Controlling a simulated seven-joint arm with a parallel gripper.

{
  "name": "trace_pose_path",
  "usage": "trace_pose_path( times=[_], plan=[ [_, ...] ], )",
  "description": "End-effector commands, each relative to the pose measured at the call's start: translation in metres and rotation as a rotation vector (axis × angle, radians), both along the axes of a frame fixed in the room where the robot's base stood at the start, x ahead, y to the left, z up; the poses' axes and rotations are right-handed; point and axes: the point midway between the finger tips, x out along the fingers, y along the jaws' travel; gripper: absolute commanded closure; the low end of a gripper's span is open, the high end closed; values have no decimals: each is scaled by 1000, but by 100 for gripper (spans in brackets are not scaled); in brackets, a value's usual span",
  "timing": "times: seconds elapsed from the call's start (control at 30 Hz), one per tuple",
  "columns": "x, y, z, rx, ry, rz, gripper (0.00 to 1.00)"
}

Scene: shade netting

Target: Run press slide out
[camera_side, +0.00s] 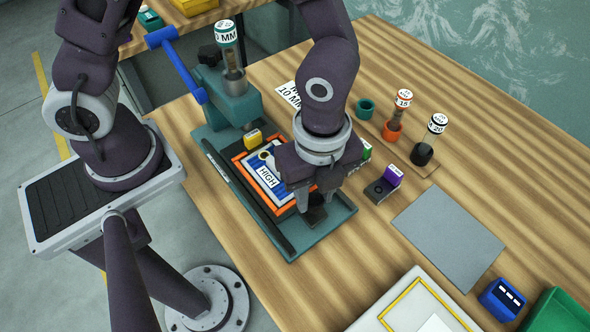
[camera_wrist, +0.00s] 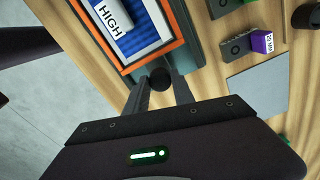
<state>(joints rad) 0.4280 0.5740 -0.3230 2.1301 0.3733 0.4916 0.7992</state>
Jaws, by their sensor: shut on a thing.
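The press (camera_side: 238,105) is teal, with a blue lever (camera_side: 180,65) and a flat base (camera_side: 335,222). On the base lies the slide (camera_side: 256,187), an orange-framed tray with a blue and white piece marked HIGH (camera_side: 266,178). The slide also shows in the wrist view (camera_wrist: 168,58). My gripper (camera_side: 312,203) is at the near end of the slide. In the wrist view my gripper's fingers (camera_wrist: 160,90) are shut on a dark round knob (camera_wrist: 160,76) at the slide's end. The fingers partly hide the knob.
A purple block (camera_side: 393,174) stands on a dark holder right of the base. A grey mat (camera_side: 450,236) lies bare at the right.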

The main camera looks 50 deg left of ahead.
Motion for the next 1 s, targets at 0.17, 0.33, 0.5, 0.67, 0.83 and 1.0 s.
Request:
trace_pose_path(
  times=[0.17,0.33,0.5,0.67,0.83,1.0],
  plan=[
    [1,-45,0,-5,-5,-2,100],
    [1,-64,1,-4,-4,1,100],
    [1,-67,1,-8,-5,3,100],
    [1,-68,1,-12,-5,2,100],
    [0,-67,1,-8,-3,2,48],
    [0,-66,0,-5,-2,1,48]
  ],
)
